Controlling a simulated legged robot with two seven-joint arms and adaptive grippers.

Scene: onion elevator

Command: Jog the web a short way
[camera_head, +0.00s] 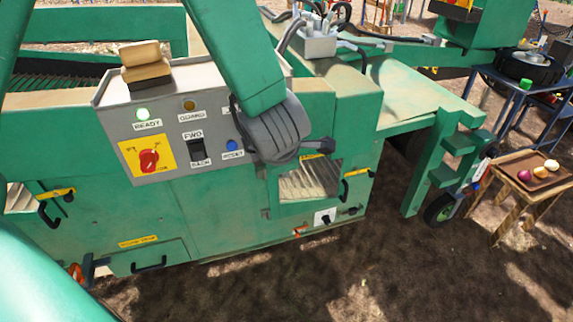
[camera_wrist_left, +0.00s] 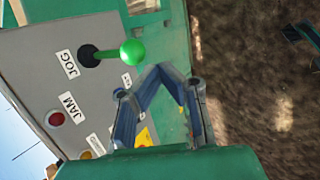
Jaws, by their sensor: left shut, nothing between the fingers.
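In the left wrist view, a lever with a green ball knob (camera_wrist_left: 132,52) stands on the grey panel (camera_wrist_left: 40,50) beside the JOG label (camera_wrist_left: 67,64). My left gripper (camera_wrist_left: 167,72) is shut and empty, its tips just below and right of the knob, with a gap visible between them in the picture. In the head view my left wrist covers the panel's right end, hiding the lever. Dark slats (camera_head: 60,75) at the left may be the web. My right gripper is not in view.
The control box carries a red rotary switch (camera_head: 149,161), an amber GUARD light (camera_head: 189,104) and a blue RESET button (camera_head: 232,145). A red JAM light (camera_wrist_left: 56,118) sits near the lever. A wooden table with a tray (camera_head: 536,172) of onions stands right. Bare ground lies in front.

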